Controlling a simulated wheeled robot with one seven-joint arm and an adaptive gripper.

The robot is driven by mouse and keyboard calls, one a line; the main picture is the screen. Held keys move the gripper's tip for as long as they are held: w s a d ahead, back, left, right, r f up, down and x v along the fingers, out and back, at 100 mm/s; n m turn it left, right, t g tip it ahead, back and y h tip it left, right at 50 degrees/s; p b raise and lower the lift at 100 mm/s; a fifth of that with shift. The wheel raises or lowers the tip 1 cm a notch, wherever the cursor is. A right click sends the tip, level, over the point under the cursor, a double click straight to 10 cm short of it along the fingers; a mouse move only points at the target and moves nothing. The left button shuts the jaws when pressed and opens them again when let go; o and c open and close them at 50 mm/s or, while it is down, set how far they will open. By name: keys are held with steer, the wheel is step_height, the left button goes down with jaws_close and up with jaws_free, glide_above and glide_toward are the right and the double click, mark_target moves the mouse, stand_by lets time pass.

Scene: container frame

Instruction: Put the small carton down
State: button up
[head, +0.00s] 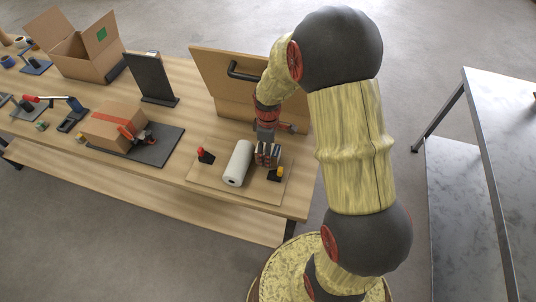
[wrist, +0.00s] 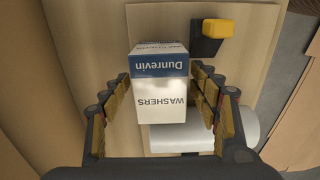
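The small carton (wrist: 160,85) is a white and blue box lettered "Dunrevin" and "WASHERS". In the wrist view it stands between the two padded fingers of my gripper (wrist: 161,72), which press close on its left and right sides. In the head view my gripper (head: 267,154) points down over the right part of a thin wooden board (head: 212,181), and its fingers mostly hide the carton. I cannot tell whether the carton's underside touches the board.
A white roll (head: 238,163) lies just left of my gripper. A red-topped black piece (head: 206,156) and a yellow-topped black piece (head: 275,174) stand on the board. An upright wooden panel with a black handle (head: 243,72) rises behind. A taped cardboard box (head: 112,126) is farther left.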

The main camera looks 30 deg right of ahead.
steer(key=c, duration=1.5)
